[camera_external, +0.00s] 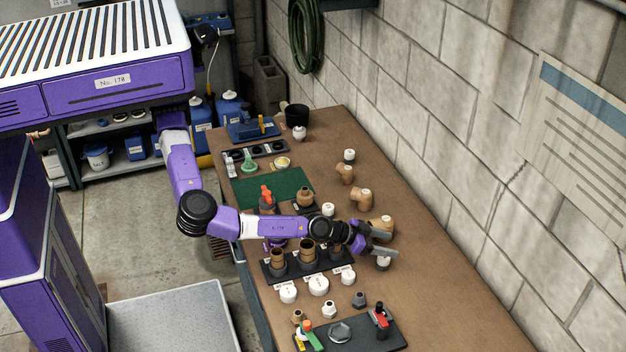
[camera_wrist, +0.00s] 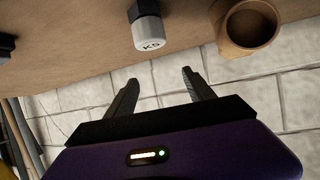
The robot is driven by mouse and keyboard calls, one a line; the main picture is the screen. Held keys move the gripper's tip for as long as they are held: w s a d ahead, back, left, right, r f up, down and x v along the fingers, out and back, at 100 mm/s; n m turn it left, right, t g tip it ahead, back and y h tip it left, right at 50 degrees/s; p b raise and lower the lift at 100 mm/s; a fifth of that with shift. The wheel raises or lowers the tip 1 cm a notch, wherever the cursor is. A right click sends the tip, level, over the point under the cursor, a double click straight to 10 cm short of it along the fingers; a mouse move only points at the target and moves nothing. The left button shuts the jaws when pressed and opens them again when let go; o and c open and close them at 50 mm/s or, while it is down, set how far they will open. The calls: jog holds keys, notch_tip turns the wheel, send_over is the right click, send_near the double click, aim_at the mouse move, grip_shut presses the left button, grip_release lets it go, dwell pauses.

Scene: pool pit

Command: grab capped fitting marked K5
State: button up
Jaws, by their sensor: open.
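The capped fitting marked K5 (camera_wrist: 150,44) shows in the wrist view with a pale cap and a dark body. It lies ahead of my gripper (camera_wrist: 159,79), above the gap between the two fingers and apart from them. My gripper is open and empty. In the outside view my gripper (camera_external: 393,242) hangs over the right part of the bench. A pale-capped fitting (camera_external: 383,265) stands just below its nearer finger, partly hidden by it. This seems to be the K5 one, but its mark cannot be read there.
A tan elbow fitting (camera_external: 382,223) stands close behind my gripper, and its open mouth (camera_wrist: 247,26) shows in the wrist view. A black rack (camera_external: 268,268) with brown fittings is to the left. White caps (camera_external: 318,286) lie in front. The bench (camera_external: 455,310) is clear at right.

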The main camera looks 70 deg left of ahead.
aim_at(391, 265)
notch_tip(391, 265, down, 3)
jog(key=shift+r, duration=0.1)
notch_tip(391, 265, down, 3)
jog(key=shift+r, duration=0.2)
jog(key=shift+x, duration=1.05)
jog(key=shift+w+f, duration=0.35)
jog(key=shift+c, duration=0.2)
grip_shut()
